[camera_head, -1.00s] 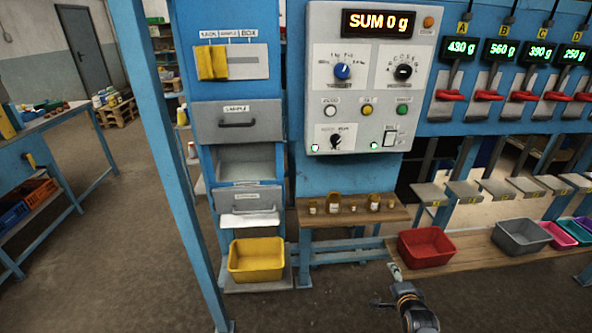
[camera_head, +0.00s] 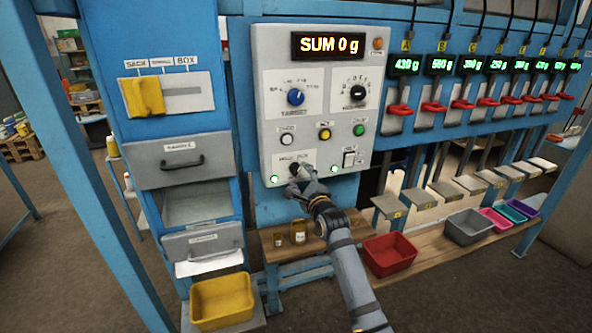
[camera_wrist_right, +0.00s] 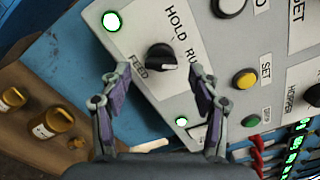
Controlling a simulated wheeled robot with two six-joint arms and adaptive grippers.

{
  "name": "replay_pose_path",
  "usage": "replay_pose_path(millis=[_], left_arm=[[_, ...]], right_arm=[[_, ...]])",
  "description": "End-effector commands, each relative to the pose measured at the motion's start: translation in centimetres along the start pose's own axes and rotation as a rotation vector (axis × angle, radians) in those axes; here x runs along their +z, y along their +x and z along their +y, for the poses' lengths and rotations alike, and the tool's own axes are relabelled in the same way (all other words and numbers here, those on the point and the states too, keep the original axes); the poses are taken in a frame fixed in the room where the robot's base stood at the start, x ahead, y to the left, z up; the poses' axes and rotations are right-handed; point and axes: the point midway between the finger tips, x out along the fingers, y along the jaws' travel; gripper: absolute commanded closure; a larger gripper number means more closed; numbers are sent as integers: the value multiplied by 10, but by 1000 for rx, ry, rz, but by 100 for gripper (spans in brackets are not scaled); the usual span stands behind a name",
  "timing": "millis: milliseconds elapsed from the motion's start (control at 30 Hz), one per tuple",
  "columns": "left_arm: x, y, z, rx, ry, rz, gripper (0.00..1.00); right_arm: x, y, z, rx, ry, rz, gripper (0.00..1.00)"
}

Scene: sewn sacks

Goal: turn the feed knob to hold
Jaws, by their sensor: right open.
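The feed knob (camera_wrist_right: 161,57) is a black knob on a white plate marked HOLD, RUN and FEED in the right wrist view. Its pointer seems to face the RUN side. In the head view the knob (camera_head: 295,168) sits low on the grey control panel (camera_head: 262,105), partly hidden by my gripper. My right gripper (camera_wrist_right: 160,76) is open, with one finger on each side of the knob in the wrist view. No contact is clear. The right gripper (camera_head: 302,184) also shows in the head view, just below the knob. My left gripper is not in view.
A lit green lamp (camera_wrist_right: 181,121) and a yellow button (camera_wrist_right: 245,79) are close by on the panel. Brown jars (camera_head: 298,232) stand on a wooden shelf below. A yellow bin (camera_head: 222,300) and a red bin (camera_head: 389,255) are lower down. Red levers line the right.

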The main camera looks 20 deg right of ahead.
Motion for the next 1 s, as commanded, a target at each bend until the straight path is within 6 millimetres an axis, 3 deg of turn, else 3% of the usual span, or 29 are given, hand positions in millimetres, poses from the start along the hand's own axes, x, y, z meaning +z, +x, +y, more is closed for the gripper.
replay_pose_path(millis=[200, 567, 1000], left_arm=[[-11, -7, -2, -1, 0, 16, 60], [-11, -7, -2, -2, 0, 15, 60], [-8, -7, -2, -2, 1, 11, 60]], right_arm=[[0, 30, -1, -1, -1, 0, 38], [0, 37, 0, 0, -1, 0, 38], [0, 37, 0, 0, -1, 1, 93]])
